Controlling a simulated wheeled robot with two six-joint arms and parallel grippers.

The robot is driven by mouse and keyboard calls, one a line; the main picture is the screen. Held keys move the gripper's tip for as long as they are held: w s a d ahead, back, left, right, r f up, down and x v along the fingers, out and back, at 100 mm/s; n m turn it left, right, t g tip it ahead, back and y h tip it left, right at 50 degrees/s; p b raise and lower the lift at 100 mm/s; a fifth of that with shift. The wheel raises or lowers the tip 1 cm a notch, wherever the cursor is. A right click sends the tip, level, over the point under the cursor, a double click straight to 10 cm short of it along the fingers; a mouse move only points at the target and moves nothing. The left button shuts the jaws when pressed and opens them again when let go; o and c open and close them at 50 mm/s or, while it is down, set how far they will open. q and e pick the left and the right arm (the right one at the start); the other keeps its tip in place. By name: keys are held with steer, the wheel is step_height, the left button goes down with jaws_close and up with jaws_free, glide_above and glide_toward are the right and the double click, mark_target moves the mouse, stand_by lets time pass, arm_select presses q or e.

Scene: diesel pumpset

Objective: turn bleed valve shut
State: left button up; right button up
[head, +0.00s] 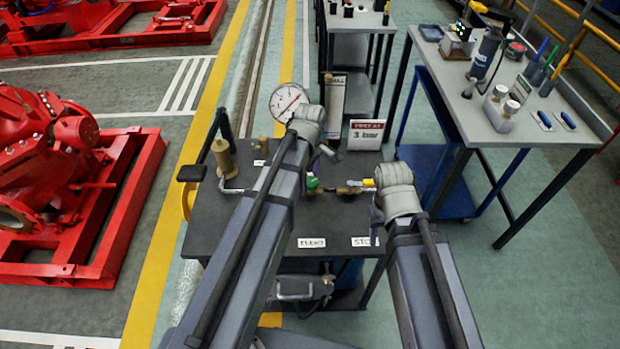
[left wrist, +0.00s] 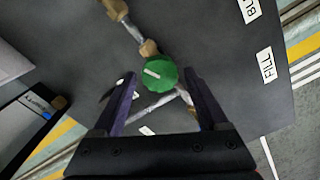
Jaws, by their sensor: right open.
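A round green knob with a pale pointer mark (left wrist: 160,74) sits on a pipe with brass fittings. It also shows in the head view (head: 312,184), past my left arm. My left gripper (left wrist: 161,76) is open, its fingertips on either side of the knob; contact is not clear. A yellow handle (head: 367,183) lies on a brass fitting (head: 346,190) further right on the pipe. A label starting with B (left wrist: 250,8) stands beyond the FILL label (left wrist: 266,65). Which fitting is the bleed valve is not certain. My right gripper (head: 376,226) is open beside the yellow handle, partly hidden by its wrist.
The dark bench (head: 225,225) carries a pressure gauge (head: 288,103), a "3 bar" sign (head: 366,135) and a brass cylinder (head: 222,156). A grey table (head: 570,125) with tools stands right. Red pump frames (head: 110,235) stand left.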

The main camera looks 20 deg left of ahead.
arm_select(q)
jaws_close()
stand_by(0.4)
steer(key=m, duration=0.5)
steer(key=shift+m, duration=0.4)
steer(key=m, duration=0.6)
steer(key=shift+w+d, duration=0.1)
steer(key=m, duration=0.5)
steer(key=shift+d+m, duration=0.1)
steer(key=shift+m, duration=0.2)
steer(key=m, duration=0.5)
steer(key=shift+m, duration=0.4)
